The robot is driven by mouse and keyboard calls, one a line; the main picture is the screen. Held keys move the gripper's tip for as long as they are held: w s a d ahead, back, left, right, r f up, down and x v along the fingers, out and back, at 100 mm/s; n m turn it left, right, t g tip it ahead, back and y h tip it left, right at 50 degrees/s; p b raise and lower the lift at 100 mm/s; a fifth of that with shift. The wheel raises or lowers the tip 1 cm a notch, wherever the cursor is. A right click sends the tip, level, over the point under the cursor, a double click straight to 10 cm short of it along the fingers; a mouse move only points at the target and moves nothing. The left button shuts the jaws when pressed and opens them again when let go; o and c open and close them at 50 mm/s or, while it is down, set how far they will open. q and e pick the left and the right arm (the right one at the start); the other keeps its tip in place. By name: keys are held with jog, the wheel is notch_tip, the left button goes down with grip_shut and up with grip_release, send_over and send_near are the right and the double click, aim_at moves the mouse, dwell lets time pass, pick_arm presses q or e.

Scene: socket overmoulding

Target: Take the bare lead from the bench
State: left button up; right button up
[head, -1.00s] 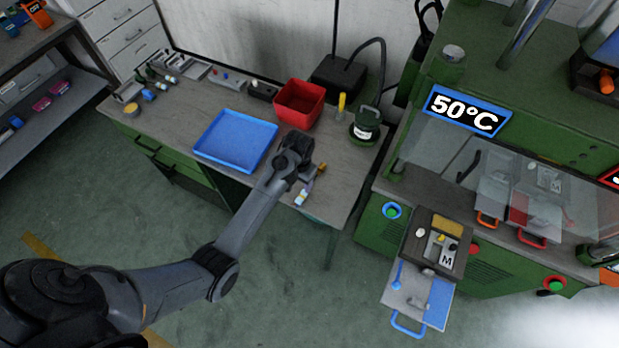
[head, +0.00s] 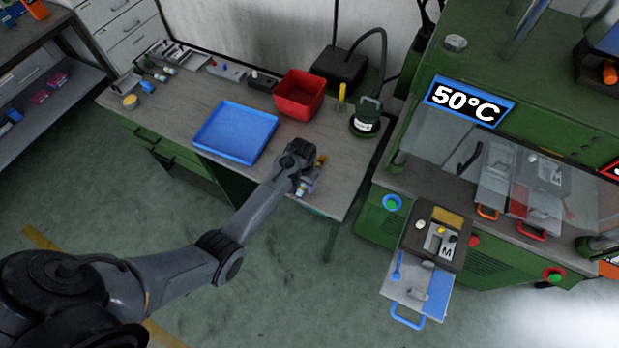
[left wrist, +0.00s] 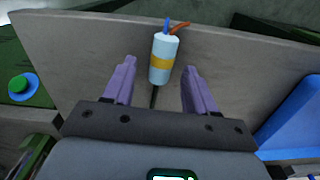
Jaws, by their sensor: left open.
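The bare lead (left wrist: 164,60) shows in the left wrist view as a pale blue cylinder with a yellow band. Blue and orange wire ends stick out at its far end, and a dark cable runs from its near end. My left gripper (left wrist: 159,70) is open, with its purple fingers apart on either side of the lead. I cannot tell its exact height above the bench (left wrist: 85,50). In the head view my left gripper (head: 303,184) is over the front right part of the bench and partly hides the lead. My right gripper is not in view.
A blue tray (head: 196,146) lies left of my left gripper. A red bin (head: 300,97) and a green-black pot (head: 365,120) stand behind it. The green machine with the 50°C sign (head: 467,108) stands at the right. The bench's front edge is close to the gripper.

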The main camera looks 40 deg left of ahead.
pick_arm(q)
jog(key=shift+f, duration=0.5)
grip_shut()
